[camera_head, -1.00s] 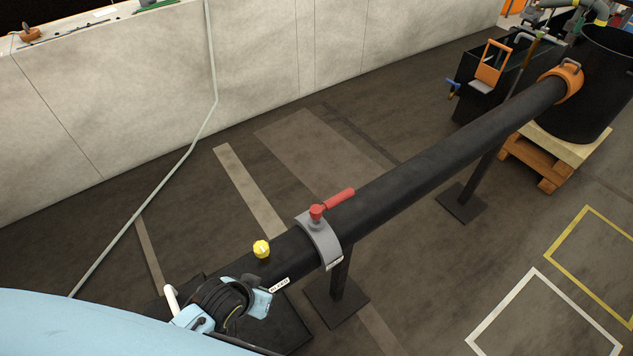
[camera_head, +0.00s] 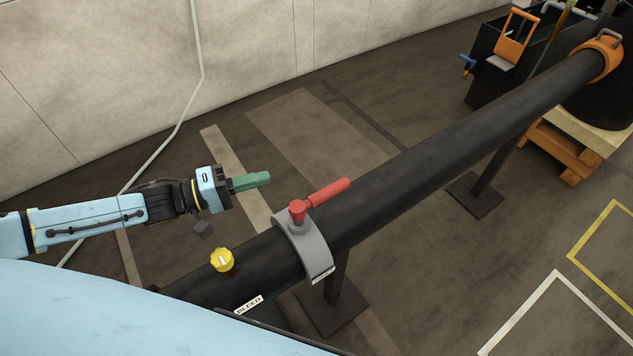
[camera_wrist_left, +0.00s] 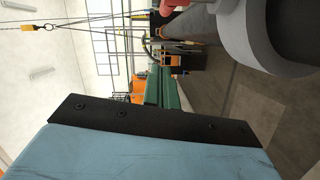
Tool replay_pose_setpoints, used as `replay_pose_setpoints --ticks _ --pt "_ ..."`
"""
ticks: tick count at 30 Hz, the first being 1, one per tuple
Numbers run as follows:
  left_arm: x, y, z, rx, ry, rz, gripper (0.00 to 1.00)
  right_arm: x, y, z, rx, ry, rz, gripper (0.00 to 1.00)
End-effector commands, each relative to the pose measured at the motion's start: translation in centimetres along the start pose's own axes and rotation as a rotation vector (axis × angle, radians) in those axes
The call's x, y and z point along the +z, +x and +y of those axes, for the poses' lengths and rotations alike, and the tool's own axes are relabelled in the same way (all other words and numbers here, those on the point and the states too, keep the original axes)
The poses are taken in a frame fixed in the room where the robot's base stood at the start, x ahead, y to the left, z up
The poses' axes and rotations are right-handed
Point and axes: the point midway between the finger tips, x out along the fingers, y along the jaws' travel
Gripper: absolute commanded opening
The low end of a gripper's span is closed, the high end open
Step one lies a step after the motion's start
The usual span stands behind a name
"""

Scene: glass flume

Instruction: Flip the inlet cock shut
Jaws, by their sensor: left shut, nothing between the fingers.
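The inlet cock is a red lever (camera_head: 325,194) on a red hub (camera_head: 297,210). It sits on a grey collar (camera_head: 307,245) around a long black pipe (camera_head: 420,165). The lever points up and right, roughly along the pipe. My left gripper (camera_head: 267,179), with green fingers, is shut and empty. In the head view it appears left of and slightly above the hub, apart from the lever. The wrist view shows its green fingers (camera_wrist_left: 165,88), the grey collar (camera_wrist_left: 240,40) and a bit of red lever (camera_wrist_left: 172,6) at the top edge. My right gripper is not in view.
A yellow knob (camera_head: 222,260) stands on the pipe left of the collar, near a BLEED label (camera_head: 248,305). An orange clamp (camera_head: 600,60) is at the pipe's far end. A pale wall (camera_head: 90,90) runs behind; the floor between wall and pipe looks clear.

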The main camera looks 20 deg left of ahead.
Motion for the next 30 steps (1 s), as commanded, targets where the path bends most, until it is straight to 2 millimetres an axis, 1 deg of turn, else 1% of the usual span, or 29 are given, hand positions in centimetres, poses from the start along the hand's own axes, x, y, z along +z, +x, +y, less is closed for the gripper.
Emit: replay_pose_setpoints --ticks 10,14,17,23,28,29,30 --pt "0.0 0.0 0.1 0.005 -0.007 -0.003 0.0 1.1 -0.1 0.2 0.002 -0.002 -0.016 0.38" --pt "-0.1 0.8 0.1 0.008 -0.006 -0.003 0.0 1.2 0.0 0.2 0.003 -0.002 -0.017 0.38" --pt "0.0 2.3 0.2 0.01 -0.006 -0.003 0.0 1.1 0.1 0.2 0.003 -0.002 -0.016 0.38" --pt "0.0 6.6 0.2 0.01 -0.005 -0.002 0.0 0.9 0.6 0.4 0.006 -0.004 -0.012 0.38" --pt "0.0 10.1 0.2 0.009 -0.005 -0.002 0.0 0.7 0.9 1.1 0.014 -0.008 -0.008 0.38" --pt "0.3 10.4 0.1 0.007 -0.006 -0.003 0.0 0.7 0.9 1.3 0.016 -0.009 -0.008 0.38" --pt "1.2 10.3 0.0 0.005 -0.011 -0.005 0.0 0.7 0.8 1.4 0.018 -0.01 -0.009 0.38"
